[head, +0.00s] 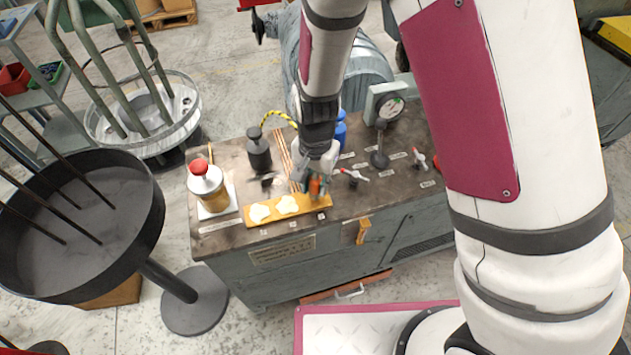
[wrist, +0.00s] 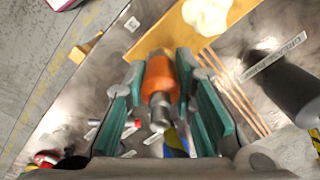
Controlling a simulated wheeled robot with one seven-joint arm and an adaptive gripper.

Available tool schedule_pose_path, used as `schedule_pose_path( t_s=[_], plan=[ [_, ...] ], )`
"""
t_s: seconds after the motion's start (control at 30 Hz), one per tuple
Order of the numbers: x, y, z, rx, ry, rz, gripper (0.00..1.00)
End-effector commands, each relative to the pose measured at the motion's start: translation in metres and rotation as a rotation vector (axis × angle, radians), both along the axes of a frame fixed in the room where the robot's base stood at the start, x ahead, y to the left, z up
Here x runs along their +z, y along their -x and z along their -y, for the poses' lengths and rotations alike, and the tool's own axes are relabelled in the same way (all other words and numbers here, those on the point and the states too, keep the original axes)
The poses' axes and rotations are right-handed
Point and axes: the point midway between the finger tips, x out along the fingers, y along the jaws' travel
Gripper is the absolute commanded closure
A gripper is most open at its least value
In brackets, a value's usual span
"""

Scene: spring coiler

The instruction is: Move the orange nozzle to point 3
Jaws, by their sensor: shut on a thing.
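My gripper (head: 315,183) is shut on the orange nozzle (head: 316,188), over the right end of the yellow-orange board (head: 328,201) at the bench's front. In the wrist view the nozzle (wrist: 160,75) sits between the green-sided fingers of my gripper (wrist: 160,70), its grey metal part showing. Two white patches, a left one (head: 260,213) and a middle one (head: 288,205), lie on the board; its right end shows no white patch. Small number tags lie along its front edge, the rightmost tag (head: 321,216) below the nozzle. I cannot tell whether the nozzle touches the board.
A red-topped can (head: 207,183) stands left of the board. A black bottle (head: 258,150) and copper rods (head: 285,158) are behind it. A red-and-white handled valve (head: 354,175) is close on the right, with a gauge (head: 389,108) farther back.

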Motion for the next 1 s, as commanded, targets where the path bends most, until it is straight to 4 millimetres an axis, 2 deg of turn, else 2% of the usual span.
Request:
schedule_pose_path(
  t_s=[1.0],
  plan=[
    [-0.0091,0.0,0.0,0.0,0.0,0.0,1.0]
  ],
)
